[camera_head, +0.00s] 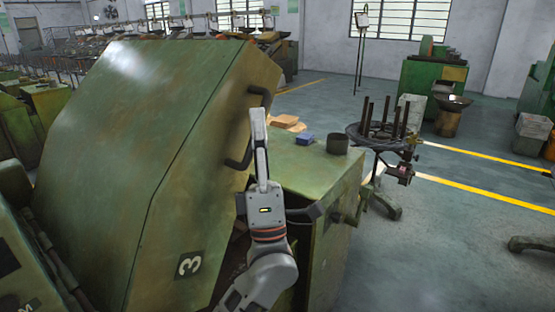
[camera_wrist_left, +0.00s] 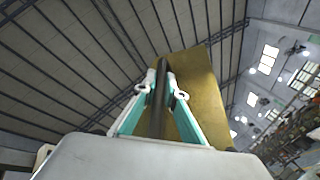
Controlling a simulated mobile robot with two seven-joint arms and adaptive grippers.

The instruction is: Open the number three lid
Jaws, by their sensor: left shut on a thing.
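The large green number three lid (camera_head: 165,150) fills the left of the head view, with a "3" plate near its bottom. It stands tilted, with a dark gap beside its lower right edge. A dark bar handle (camera_head: 240,161) is on its right side face. My left gripper (camera_head: 258,118) is upright against that side, and its fingers partly hide the handle. In the left wrist view the fingers (camera_wrist_left: 167,82) are closed around the dark handle bar (camera_wrist_left: 160,115), with the lid's yellowish face (camera_wrist_left: 208,100) behind. My right gripper is not in view.
A green cabinet top (camera_head: 305,165) to the right carries a dark cup (camera_head: 337,143), a blue block (camera_head: 305,139) and a tan block (camera_head: 285,121). A round rack with upright posts (camera_head: 380,130) stands farther right. Open floor (camera_head: 450,220) lies beyond.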

